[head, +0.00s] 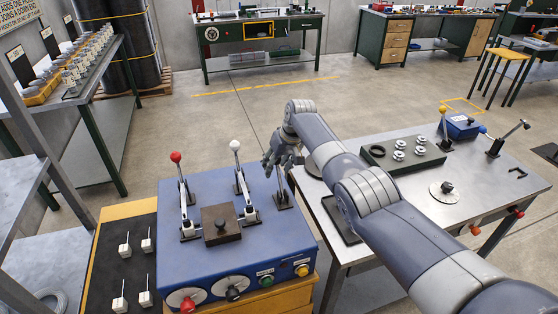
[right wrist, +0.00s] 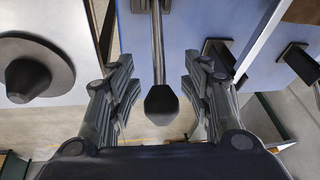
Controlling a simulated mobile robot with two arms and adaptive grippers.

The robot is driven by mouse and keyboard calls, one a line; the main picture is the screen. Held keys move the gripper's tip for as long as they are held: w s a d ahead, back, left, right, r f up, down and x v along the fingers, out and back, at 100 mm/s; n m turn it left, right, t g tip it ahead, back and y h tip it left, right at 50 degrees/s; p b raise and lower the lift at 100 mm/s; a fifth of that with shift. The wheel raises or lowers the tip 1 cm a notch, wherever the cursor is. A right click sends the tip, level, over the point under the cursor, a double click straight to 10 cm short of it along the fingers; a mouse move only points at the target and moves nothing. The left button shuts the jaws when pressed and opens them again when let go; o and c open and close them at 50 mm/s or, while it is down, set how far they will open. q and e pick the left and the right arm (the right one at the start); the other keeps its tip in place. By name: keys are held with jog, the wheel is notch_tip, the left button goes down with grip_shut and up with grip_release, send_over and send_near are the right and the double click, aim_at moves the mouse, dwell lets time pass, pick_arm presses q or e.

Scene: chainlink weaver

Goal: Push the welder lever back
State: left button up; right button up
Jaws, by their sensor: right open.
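The blue welder box (head: 255,235) carries several levers: one with a red knob (head: 176,157), one with a white knob (head: 234,145), and one at its right rear (head: 280,186). My right gripper (head: 283,157) is over this right rear lever and hides its top. In the right wrist view my right gripper (right wrist: 160,92) is open, with a lever's black knob (right wrist: 162,103) and metal rod (right wrist: 157,45) between its spread fingers. A gap shows on both sides of the knob. My left gripper is out of view.
A brown block with a black knob (head: 220,224) sits on the box between the levers. A metal table (head: 400,195) with a tray of rings (head: 408,152) stands to the right, under my right arm. A black mat with several small white parts (head: 125,262) lies to the left.

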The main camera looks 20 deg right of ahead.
jog(key=v, duration=1.2)
jog(key=shift+f, duration=0.1)
